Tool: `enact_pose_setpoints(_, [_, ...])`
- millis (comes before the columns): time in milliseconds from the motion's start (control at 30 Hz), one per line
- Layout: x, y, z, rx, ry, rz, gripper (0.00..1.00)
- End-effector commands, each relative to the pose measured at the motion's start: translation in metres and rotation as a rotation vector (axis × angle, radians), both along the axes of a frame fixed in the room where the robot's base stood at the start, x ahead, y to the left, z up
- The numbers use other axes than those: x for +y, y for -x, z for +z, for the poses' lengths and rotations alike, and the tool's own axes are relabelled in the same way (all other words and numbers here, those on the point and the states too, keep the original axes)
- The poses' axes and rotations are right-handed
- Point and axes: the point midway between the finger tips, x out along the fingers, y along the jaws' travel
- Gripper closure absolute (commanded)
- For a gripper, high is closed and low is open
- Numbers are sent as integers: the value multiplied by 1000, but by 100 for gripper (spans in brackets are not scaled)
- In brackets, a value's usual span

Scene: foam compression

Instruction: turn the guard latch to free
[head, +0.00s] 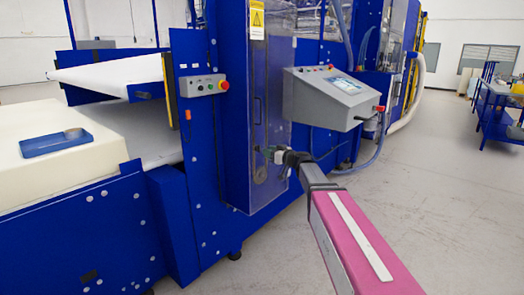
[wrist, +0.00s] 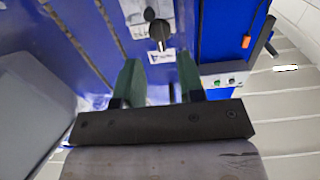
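The guard latch (wrist: 159,31) shows in the wrist view as a dark round knob with a short stem on a pale plate, fixed to the blue guard. My gripper (wrist: 158,78) has two green fingers, spread wide apart with nothing between them. The latch lies beyond the fingertips, roughly in line with the gap and apart from both fingers. In the head view my gripper (head: 270,154) is close in front of the clear guard door (head: 262,85). The latch cannot be made out clearly there, partly behind my gripper.
A grey control console (head: 330,98) juts out right of the door, close above my arm. A button box (head: 203,84) with a red stop button is left of the door. A blue tray (head: 55,144) lies on the foam block (head: 30,180).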

Motion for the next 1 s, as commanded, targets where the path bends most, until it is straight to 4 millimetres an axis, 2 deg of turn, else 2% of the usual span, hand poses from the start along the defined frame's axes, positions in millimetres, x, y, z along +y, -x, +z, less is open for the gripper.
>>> enact_pose_setpoints(100, [16, -15, 0, 0, 0, 2, 64])
enact_pose_setpoints(300, [33, -27, 0, 1, -1, 1, 64])
enact_pose_setpoints(700, [38, -30, 0, 1, 0, 0, 64])
enact_pose_setpoints(733, [38, -29, 0, 1, 0, 0, 71])
enact_pose_setpoints(800, [38, -29, 0, 1, 0, 0, 94])
enact_pose_setpoints(833, [38, -29, 0, 1, 0, 0, 100])
enact_pose_setpoints(1000, [38, -29, 0, 1, 0, 1, 100])
